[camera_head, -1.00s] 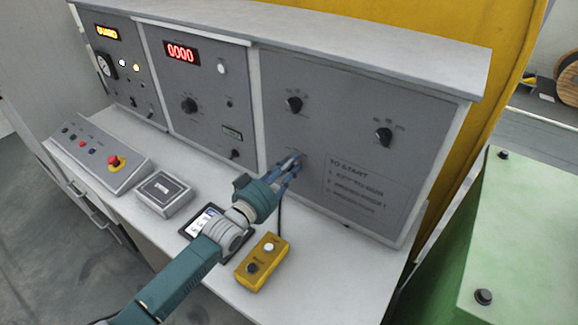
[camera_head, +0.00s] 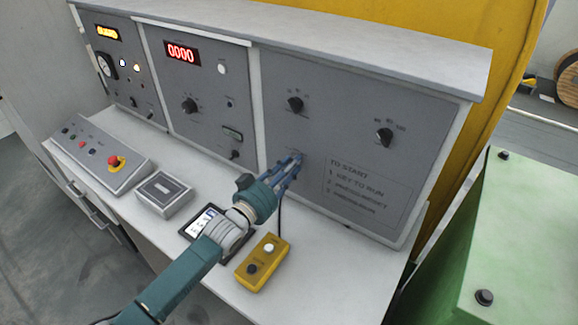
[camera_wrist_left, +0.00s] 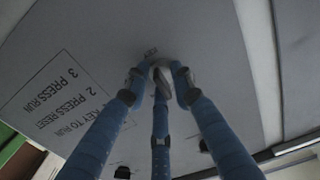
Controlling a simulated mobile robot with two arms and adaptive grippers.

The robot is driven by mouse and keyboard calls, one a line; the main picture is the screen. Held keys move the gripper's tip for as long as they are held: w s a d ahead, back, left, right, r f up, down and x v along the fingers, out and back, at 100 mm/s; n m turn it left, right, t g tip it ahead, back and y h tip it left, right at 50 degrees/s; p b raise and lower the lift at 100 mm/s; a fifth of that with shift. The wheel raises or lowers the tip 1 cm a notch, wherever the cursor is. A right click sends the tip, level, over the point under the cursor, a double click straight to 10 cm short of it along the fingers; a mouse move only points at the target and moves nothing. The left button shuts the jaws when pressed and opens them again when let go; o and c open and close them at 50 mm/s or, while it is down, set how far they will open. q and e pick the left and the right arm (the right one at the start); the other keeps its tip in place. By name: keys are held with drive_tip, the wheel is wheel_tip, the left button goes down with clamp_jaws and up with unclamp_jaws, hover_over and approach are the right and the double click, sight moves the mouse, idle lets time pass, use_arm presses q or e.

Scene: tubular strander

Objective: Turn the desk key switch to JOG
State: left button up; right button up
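My left gripper (camera_head: 296,161) reaches the lower left of the right-hand grey panel (camera_head: 340,130). Its blue fingers stand apart, with a visible gap between them in the head view. In the left wrist view the fingertips (camera_wrist_left: 159,76) surround a small pale metallic piece (camera_wrist_left: 161,70) at the panel face, apparently the key switch. The fingers hide most of it, so its position cannot be read. Whether a fingertip touches it is unclear. My right gripper is not in view.
Two black knobs (camera_head: 385,137) sit higher on this panel, above printed start steps (camera_head: 366,187). Below the arm, a yellow two-button box (camera_head: 262,262) and a dark tablet (camera_head: 190,231) lie on the desk (camera_head: 330,275). A grey button console (camera_head: 95,150) stands at left.

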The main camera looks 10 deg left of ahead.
use_arm(q)
drive_tip(key=shift+o, duration=0.2)
drive_tip(key=shift+d, duration=0.25)
drive_tip(key=v, duration=1.2)
